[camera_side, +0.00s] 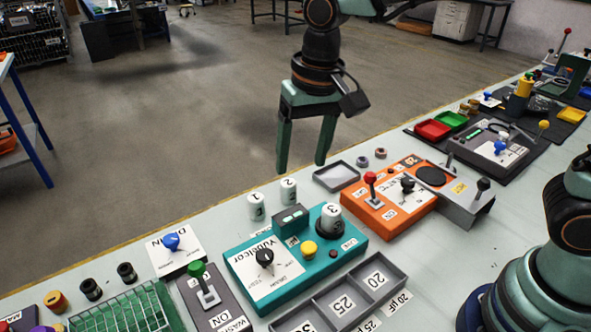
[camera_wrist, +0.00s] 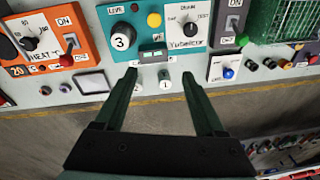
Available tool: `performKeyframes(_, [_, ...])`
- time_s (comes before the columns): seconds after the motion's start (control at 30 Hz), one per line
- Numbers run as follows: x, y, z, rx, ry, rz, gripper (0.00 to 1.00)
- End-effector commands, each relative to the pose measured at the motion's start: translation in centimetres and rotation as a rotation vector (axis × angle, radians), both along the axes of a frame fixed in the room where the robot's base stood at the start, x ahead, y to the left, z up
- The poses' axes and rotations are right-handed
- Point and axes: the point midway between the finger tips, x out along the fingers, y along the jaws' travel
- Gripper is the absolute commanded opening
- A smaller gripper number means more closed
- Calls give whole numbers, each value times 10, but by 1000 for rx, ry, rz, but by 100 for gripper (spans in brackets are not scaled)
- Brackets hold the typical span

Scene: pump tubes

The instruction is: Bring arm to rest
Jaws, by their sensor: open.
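My gripper (camera_side: 303,168) is open and empty, its two green fingers pointing down. In the side view it hangs above and behind the bench, near the far edge, behind the white tubes. In the wrist view my gripper (camera_wrist: 158,78) shows its fingers spread, with the tubes past the tips. Tube 1 (camera_side: 256,207) and tube 2 (camera_side: 288,190) stand upright on the bench behind the teal device (camera_side: 265,292). Tube 3 (camera_side: 331,217) sits in the round dark holder on the teal device. Tube 3 also shows in the wrist view (camera_wrist: 122,38).
An orange heating device (camera_side: 400,213) with levers stands right of the teal one. A grey empty tray (camera_side: 336,176) lies near the far edge. A compartment tray (camera_side: 345,300), a green rack (camera_side: 125,312) and a blue-knob dial (camera_side: 172,243) are in front and left. Open floor lies beyond the bench.

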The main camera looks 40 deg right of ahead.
Motion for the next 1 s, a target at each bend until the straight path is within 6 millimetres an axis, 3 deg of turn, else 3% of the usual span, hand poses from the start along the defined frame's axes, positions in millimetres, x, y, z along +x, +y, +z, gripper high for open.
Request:
performKeyframes(0.03, [-3,-20,10,8,-36,5,72])
performKeyframes(0.2, [-20,-76,27,4,-140,55,72])
performKeyframes(0.5, [-60,-151,33,-66,-312,130,72])
performKeyframes(0.7, [-75,-171,28,-110,-365,161,72])
performKeyframes(1.0, [-77,-174,27,-117,-371,169,72])
